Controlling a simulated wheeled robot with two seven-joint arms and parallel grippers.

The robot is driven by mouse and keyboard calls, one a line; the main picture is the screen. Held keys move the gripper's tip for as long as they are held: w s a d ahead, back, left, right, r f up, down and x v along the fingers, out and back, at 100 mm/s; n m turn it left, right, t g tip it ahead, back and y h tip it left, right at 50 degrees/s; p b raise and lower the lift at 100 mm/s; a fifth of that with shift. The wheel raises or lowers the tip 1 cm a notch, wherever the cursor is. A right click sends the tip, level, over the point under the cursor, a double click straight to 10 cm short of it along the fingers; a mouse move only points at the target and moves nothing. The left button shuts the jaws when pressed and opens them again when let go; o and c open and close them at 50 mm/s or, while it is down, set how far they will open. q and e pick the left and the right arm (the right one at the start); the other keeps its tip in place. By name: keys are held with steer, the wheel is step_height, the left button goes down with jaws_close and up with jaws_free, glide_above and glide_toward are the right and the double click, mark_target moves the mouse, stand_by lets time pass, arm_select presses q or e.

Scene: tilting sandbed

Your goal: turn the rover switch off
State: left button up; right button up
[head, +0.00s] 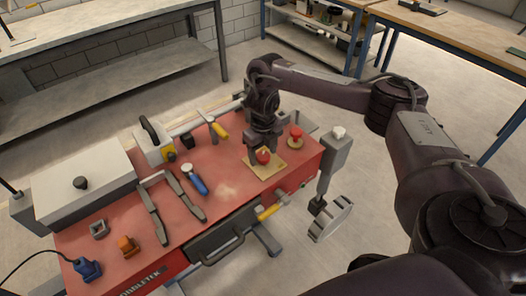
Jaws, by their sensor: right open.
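My right gripper (263,148) points down over the right part of a red-topped cart. It is open, with its fingertips close above or around a red knob (263,157) on a square tan plate (266,165). I cannot tell whether the fingers touch the knob. A second red knob (296,132) on a small tan base stands just behind and to the right. No label shows which part is the rover switch, and its setting cannot be read. My left gripper is not in view.
On the red cart top (220,180) lie a yellow-handled tool (219,131), a blue-handled tool (194,180), a grey forked frame (153,212), an orange part (128,246) and a blue part (88,269). A white lidded box (80,183) fills the left. Workbenches stand behind.

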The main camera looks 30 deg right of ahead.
mark_target(263, 155)
step_height(263, 155, up, 8)
steer(key=p, duration=0.2)
steer(key=shift+f+p, duration=0.1)
steer(key=shift+p, duration=0.2)
stand_by(0.5)
